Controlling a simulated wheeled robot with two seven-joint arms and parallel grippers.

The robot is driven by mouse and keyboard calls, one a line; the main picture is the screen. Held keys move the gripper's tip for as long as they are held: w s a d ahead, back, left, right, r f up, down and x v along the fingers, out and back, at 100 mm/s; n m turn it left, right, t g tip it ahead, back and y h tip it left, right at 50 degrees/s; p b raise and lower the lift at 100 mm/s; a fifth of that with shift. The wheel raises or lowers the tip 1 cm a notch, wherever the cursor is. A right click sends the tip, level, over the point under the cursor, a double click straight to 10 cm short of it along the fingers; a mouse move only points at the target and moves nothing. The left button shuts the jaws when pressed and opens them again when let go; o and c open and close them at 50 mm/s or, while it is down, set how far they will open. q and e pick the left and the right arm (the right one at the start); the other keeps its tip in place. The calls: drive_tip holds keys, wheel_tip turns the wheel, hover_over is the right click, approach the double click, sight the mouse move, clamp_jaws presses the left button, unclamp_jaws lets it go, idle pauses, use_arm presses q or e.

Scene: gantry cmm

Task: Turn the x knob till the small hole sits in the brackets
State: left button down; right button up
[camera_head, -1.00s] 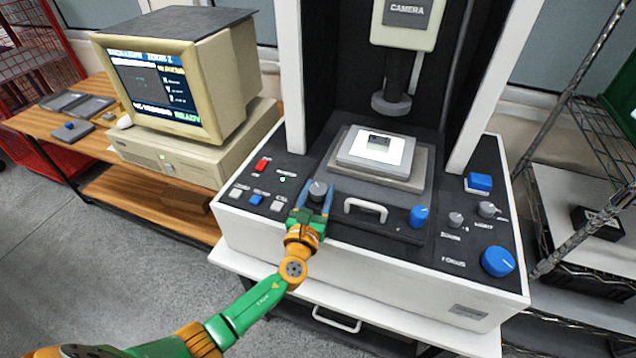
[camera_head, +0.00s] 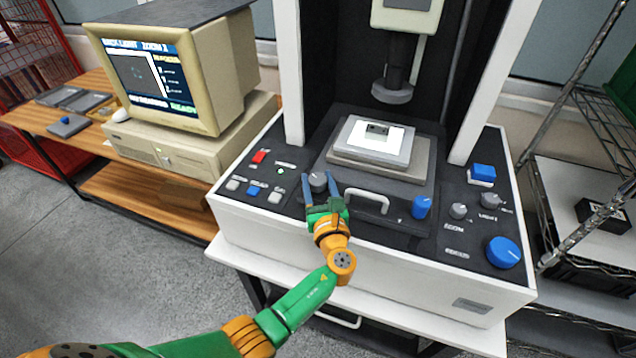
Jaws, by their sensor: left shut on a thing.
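My left gripper (camera_head: 320,181) is shut on a grey knob (camera_head: 318,182) on the dark panel, left of the stage handle. One finger is on each side of the knob, and any label there is hidden. A blue knob (camera_head: 421,207) sits right of the handle, apart from the gripper. The monitor screen (camera_head: 151,80) shows a grey picture pane with a bright edge at its right. The small hole and brackets are too small to make out. The stage plate (camera_head: 352,147) carries a small dark part (camera_head: 377,130) under the camera. My right gripper is not in view.
A white handle (camera_head: 367,201) stands close right of the gripper. Red, white and blue buttons (camera_head: 255,190) lie to its left. A large blue knob (camera_head: 503,252) and small grey knobs sit at the panel's right. White columns flank the stage, and a wire rack stands at right.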

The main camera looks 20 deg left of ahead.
sight(320, 189)
use_arm(q)
drive_tip(key=shift+c, duration=2)
unclamp_jaws()
drive_tip(key=shift+o, duration=0.7)
drive_tip(key=shift+w+a, duration=0.1)
drive_tip(key=v, duration=0.7)
